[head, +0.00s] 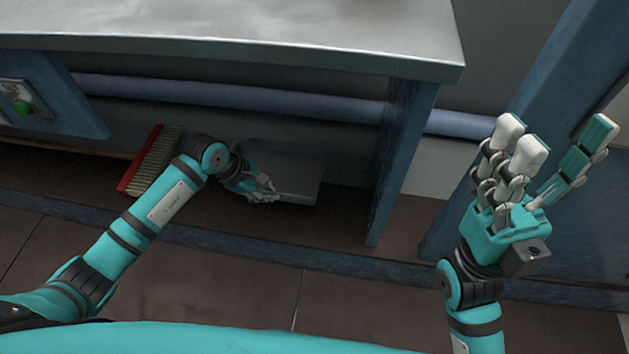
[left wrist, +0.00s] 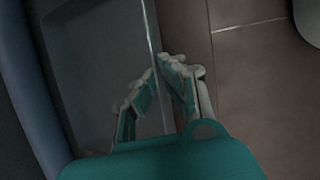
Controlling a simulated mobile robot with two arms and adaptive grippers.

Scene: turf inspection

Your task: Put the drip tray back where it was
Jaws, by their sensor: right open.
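The drip tray (head: 285,172) is a shallow grey tray lying low beneath the metal-topped bench, between its blue supports. My left gripper (head: 267,193) is at the tray's near left edge, its fingers around the rim. In the left wrist view the tray (left wrist: 100,55) fills the left half, and its rim runs between the fingers of my left gripper (left wrist: 166,62), which look closed on it. The hand hides part of the tray's left side. My right gripper (head: 545,135) is raised at the right, open and empty, away from the tray.
A brush with a red back (head: 150,160) lies left of the tray, close to my left forearm. A blue bench leg (head: 402,160) stands right of the tray. A blue-grey pipe (head: 240,95) runs behind. The bench top (head: 250,30) overhangs the tray. The brown tiled floor (head: 230,280) in front is clear.

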